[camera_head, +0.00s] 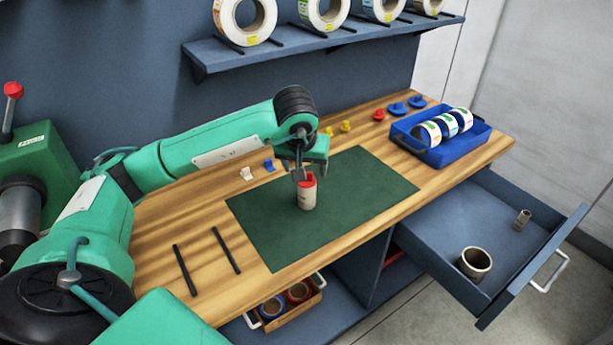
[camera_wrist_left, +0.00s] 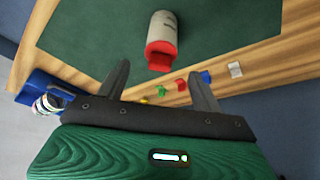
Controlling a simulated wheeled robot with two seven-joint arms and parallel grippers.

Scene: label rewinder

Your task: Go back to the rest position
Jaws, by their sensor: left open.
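My left gripper (camera_head: 300,172) is above the green mat (camera_head: 375,187), close to a small cylinder with a red top (camera_head: 307,196) that stands upright on the mat. In the left wrist view the two fingers of my left gripper (camera_wrist_left: 160,85) are spread apart with nothing between them. The cylinder (camera_wrist_left: 162,38) shows there just beyond the fingertips, its red end toward the gripper. In the head view the fingers partly overlap the cylinder's top. My right gripper is not in view.
A blue tray (camera_head: 439,154) holding several label rolls stands at the table's right. An open drawer (camera_head: 500,222) juts out at right with two ring-shaped pieces inside. A shelf (camera_head: 330,40) with rolls hangs behind. Two black rods (camera_head: 226,250) lie at the front left.

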